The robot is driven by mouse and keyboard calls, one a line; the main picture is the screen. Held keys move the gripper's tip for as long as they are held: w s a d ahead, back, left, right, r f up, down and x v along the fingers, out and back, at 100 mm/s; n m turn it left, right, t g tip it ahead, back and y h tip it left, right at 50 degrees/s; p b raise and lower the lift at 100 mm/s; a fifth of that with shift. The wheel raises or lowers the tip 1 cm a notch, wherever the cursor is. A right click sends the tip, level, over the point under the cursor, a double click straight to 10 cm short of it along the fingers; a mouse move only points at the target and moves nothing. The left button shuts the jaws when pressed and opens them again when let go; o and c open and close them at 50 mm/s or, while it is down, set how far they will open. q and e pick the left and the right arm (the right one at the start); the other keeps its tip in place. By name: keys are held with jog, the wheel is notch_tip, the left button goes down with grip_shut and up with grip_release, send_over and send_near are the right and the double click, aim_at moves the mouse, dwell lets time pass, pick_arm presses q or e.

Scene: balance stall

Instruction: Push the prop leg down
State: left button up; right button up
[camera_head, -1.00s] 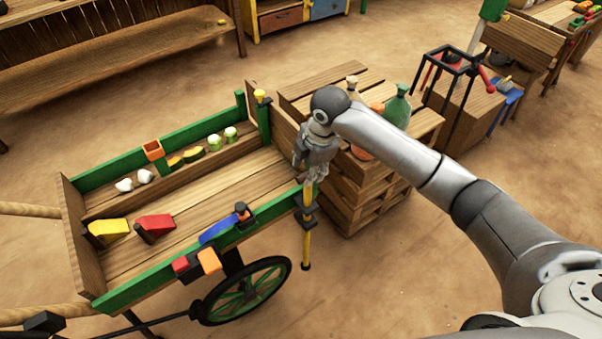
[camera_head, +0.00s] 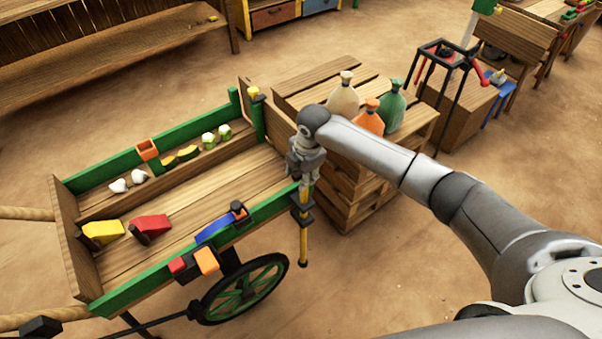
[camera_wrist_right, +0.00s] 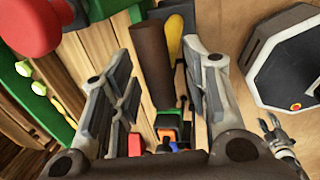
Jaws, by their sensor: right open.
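The prop leg (camera_head: 303,238) is a yellow and black upright pole at the front right corner of the green-railed cart (camera_head: 140,283). It passes through a dark bracket, and its foot appears close to the ground. My right gripper (camera_head: 304,179) is right above the leg's top and hides it in the head view. In the right wrist view my right gripper (camera_wrist_right: 158,100) has its fingers spread. A brown cylinder (camera_wrist_right: 150,62) and a yellow rounded part (camera_wrist_right: 174,40) show between them; I cannot tell if they touch. A small grey gripper-like part (camera_wrist_right: 278,135), probably my left gripper, shows at the right.
Wedges in yellow (camera_head: 103,232) and red (camera_head: 150,226) lie on the cart bed. A wheel (camera_head: 243,290) stands below the near rail. Wooden crates (camera_head: 345,195) with several sacks, including an orange one (camera_head: 369,118), stand close right of my gripper. The floor in front is clear.

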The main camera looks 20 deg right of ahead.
aim_at(301, 195)
jog(key=shift+f, duration=0.2)
jog(key=shift+c, duration=0.4)
jog(key=shift+r, duration=0.1)
grip_shut()
notch_tip(301, 195, down, 10)
jog(key=b, duration=0.4)
jog(key=shift+w, duration=0.1)
